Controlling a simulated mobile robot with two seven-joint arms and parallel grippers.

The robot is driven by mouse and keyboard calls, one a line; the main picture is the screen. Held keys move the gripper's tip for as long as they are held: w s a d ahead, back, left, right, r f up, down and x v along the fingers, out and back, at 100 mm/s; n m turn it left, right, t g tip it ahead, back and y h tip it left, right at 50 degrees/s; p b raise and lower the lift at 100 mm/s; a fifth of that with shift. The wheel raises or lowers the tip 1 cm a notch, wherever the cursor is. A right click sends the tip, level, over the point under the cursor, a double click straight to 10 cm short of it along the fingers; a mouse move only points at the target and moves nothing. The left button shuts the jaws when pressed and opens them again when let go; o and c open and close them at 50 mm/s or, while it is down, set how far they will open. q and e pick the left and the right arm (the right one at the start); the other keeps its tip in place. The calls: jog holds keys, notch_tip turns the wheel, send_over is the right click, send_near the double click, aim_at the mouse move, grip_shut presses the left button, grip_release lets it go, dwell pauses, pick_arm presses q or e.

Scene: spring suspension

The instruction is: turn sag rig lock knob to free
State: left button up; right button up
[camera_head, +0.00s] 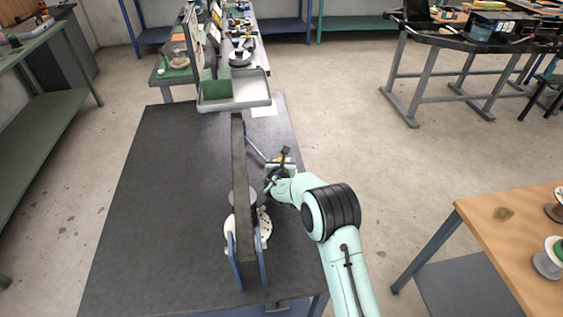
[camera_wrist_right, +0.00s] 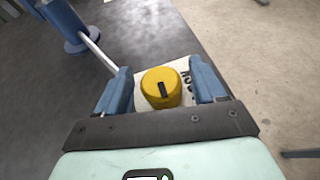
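The sag rig shows in the head view as a long dark beam (camera_head: 239,165) held between blue uprights (camera_head: 248,268), with pale discs near its near end. The yellow lock knob (camera_wrist_right: 160,86), with a dark pointer mark on top, shows in the right wrist view on a pale plate with lettering (camera_wrist_right: 184,72), partly hidden. My right gripper (camera_wrist_right: 162,80) is open, with one blue finger on each side of the knob and visible gaps between. In the head view my right gripper (camera_head: 274,178) is right of the beam, largely hidden by its wrist. My left gripper is not in view.
A pale rod (camera_wrist_right: 98,53) runs from a blue post (camera_wrist_right: 72,26) near my right gripper. The dark tabletop (camera_head: 165,210) left of the beam is clear.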

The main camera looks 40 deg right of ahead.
jog(key=b+v, duration=0.1)
jog(key=v, duration=1.2)
jog(key=shift+s, duration=0.2)
